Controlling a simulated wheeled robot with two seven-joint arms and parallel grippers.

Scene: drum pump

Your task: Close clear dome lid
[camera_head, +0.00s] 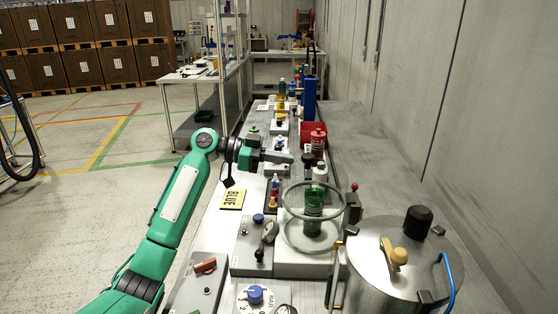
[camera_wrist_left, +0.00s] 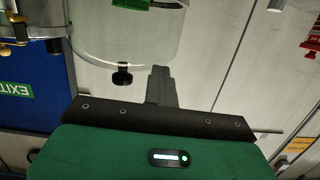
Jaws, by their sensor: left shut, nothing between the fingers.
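The clear dome lid (camera_head: 290,194) shows as a glass ring and see-through wall around a green bottle (camera_head: 313,208), above a round base (camera_head: 290,245) on a white block. How far the lid is open is hard to tell. In the left wrist view the clear dome (camera_wrist_left: 130,40) has a black knob (camera_wrist_left: 122,77). My left gripper (camera_head: 291,158) is shut and empty, reaching in from the left just beyond the dome. In the wrist view its fingers (camera_wrist_left: 160,82) are together, beside the knob and apart from it. My right gripper is not in view.
A steel drum (camera_head: 385,270) with a black knob and wooden handle stands right of the dome. A control box (camera_head: 250,240) is at its left, a yellow BLUE sign (camera_head: 232,199) on the bench. Bottles and a red bin (camera_head: 315,130) stand farther back.

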